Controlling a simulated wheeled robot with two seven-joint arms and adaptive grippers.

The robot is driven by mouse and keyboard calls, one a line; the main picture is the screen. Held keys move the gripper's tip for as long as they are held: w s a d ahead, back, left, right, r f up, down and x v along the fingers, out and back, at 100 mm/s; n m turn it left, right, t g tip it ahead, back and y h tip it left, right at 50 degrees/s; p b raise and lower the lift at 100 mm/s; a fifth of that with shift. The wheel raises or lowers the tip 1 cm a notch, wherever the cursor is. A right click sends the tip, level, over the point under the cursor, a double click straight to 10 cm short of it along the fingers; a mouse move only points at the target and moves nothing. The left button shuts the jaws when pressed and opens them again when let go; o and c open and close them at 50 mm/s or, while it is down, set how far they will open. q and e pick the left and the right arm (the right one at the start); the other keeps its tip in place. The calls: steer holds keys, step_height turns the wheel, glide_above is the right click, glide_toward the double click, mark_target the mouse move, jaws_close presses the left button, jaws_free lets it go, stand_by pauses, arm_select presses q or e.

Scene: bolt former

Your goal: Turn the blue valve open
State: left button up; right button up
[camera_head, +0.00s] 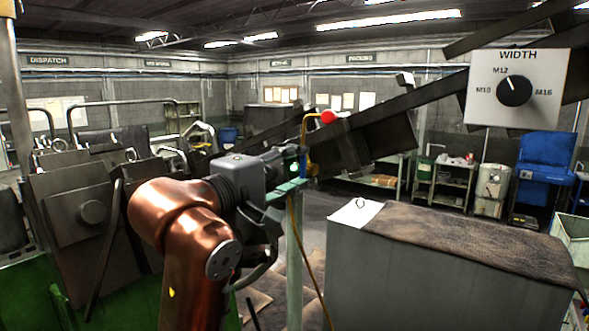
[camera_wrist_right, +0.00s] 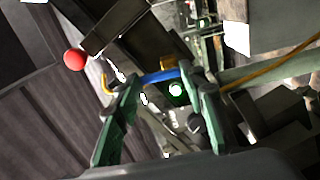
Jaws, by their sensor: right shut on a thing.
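The blue valve (camera_wrist_right: 162,76) shows in the right wrist view as a short blue handle lying between my fingertips. My right gripper (camera_wrist_right: 160,84) is shut on it, with one finger at each end of the blue bar. In the head view my right gripper (camera_head: 299,162) is at the top of a pale green post, and its wrist and fingers hide most of the valve there. A small green light shows beside the fingers. My left gripper is in neither view.
A yellow hose (camera_head: 302,240) hangs by the post. A grey cabinet (camera_head: 420,270) is at front right; a WIDTH dial panel (camera_head: 545,95) is upper right.

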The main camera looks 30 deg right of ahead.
steer(key=o, duration=1.2)
steer(key=shift+c, duration=0.2)
steer(key=v, duration=1.2)
